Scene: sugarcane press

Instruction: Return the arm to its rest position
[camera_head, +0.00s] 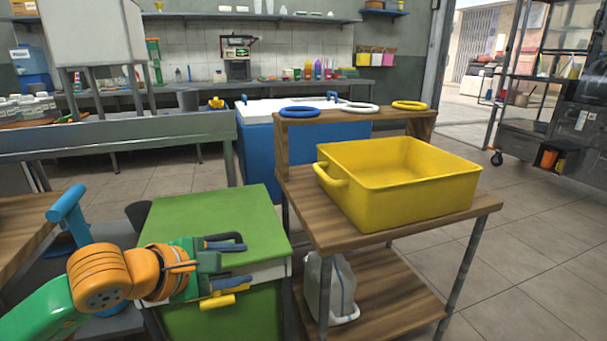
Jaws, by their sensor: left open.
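My left arm comes in from the lower left, with a green link and orange wrist joints. Its gripper (240,263) is open, with two dark fingers apart and nothing between them. It is over the near part of the green-lidded box (205,212), pointing right toward the wooden stand. From this one view I cannot tell how high it is above the lid. My right arm and gripper do not show.
Right of my gripper stands a wooden stand (394,238) with a yellow basin (400,187) on top. Blue (299,112), white (360,107) and yellow (409,105) rings lie on its raised shelf. A jug (332,285) sits below. Open floor lies to the right.

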